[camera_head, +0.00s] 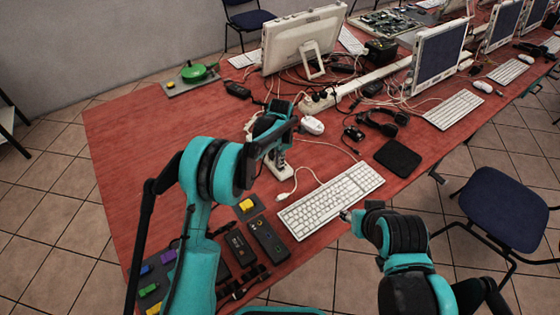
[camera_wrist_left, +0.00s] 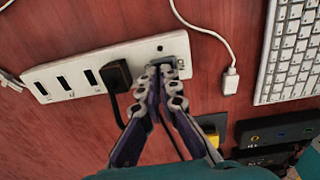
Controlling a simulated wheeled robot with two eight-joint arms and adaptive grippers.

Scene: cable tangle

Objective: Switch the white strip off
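The white strip (camera_wrist_left: 141,54) lies on the red table in the left wrist view, with several dark slots and a black plug (camera_wrist_left: 117,73) seated in it. In the head view only part of the strip (camera_head: 283,172) shows beneath my left gripper (camera_head: 277,150). In the left wrist view my left gripper (camera_wrist_left: 166,78) has its fingertips together at the strip's right end. They cover the surface there, so the switch and its position are hidden, and I cannot tell contact. My right gripper (camera_head: 346,215) shows only partly at the table's front edge.
A white keyboard (camera_head: 331,200) and a white cable connector (camera_wrist_left: 230,82) lie right of the strip. A white mouse (camera_head: 312,125) is behind it. Black boxes (camera_head: 268,238) stand in front. Cables tangle beneath the monitor (camera_head: 300,40).

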